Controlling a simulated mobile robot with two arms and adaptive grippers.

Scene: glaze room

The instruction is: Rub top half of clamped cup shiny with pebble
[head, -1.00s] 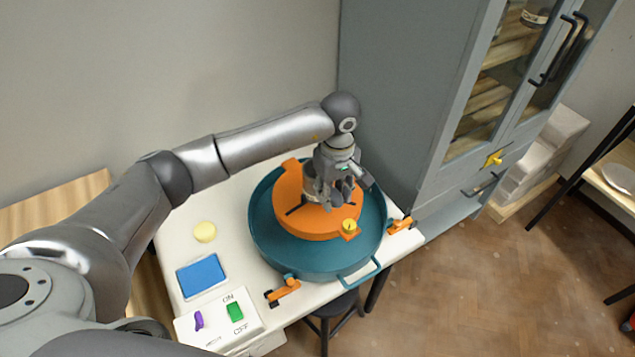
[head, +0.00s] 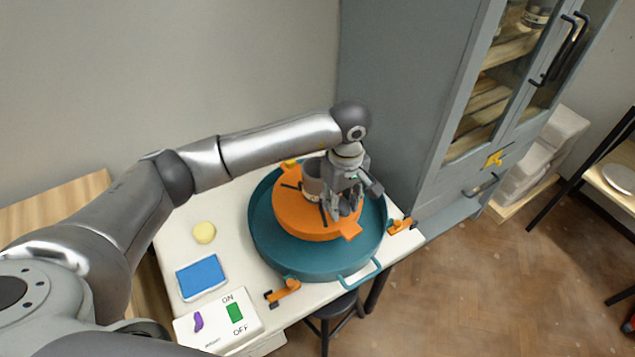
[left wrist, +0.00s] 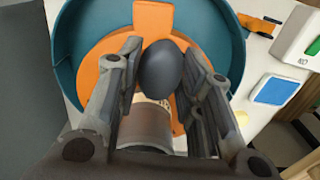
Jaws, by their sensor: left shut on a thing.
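The cup (head: 313,178) stands on the orange wheel disc (head: 290,222) with dark clamp bars around its foot. My left gripper (head: 346,210) is just to the right of the cup. In the left wrist view my left gripper (left wrist: 160,80) is shut on the dark, smooth, egg-shaped pebble (left wrist: 161,67). The cup also shows in that view, brown with a paler band (left wrist: 147,130), just below the pebble. I cannot tell whether the pebble touches the cup. In the head view the fingers largely hide the pebble. My right gripper is in neither view.
A teal basin (head: 262,242) surrounds the disc on a white table. A yellow round sponge (head: 204,232), a blue pad (head: 202,278) and a switch box with a green switch (head: 235,312) lie to the left. A tall grey cabinet (head: 400,110) stands close behind on the right.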

